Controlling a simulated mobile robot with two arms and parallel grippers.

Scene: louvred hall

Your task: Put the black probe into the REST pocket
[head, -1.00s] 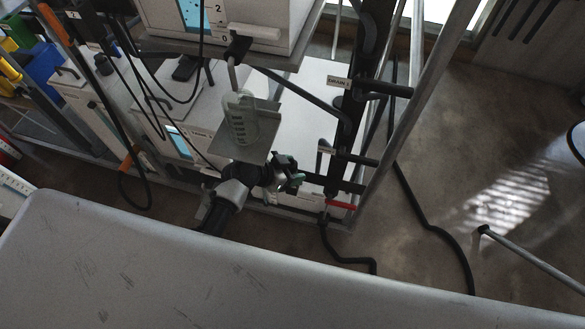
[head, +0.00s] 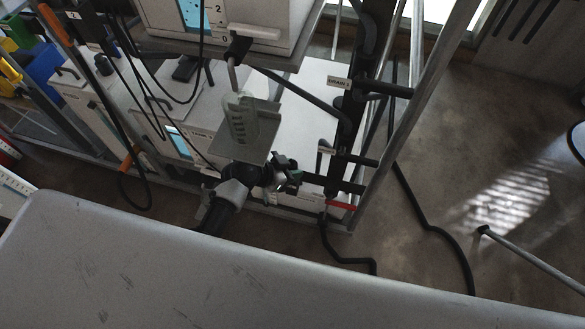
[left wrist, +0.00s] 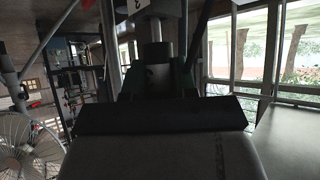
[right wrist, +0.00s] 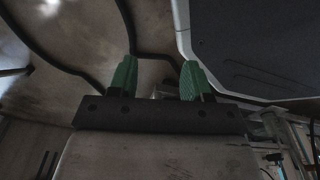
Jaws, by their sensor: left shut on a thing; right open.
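My left gripper (head: 240,98) reaches up the head view, at the rack's lower shelf, below the upper white instrument. In the head view a short grey shaft (head: 232,76) runs from the gripper to a black piece (head: 238,48) at the shelf edge. I cannot tell whether they touch. No REST label is legible. My right gripper (right wrist: 158,78) has green fingers spread, with nothing between them.
The black rack post (head: 349,130) with hooks, a DRAIN 1 label and hoses stands right of the left gripper. Black cables hang at its left. A lower white instrument (head: 300,110) lies behind it. The grey surface (head: 190,265) in front is bare.

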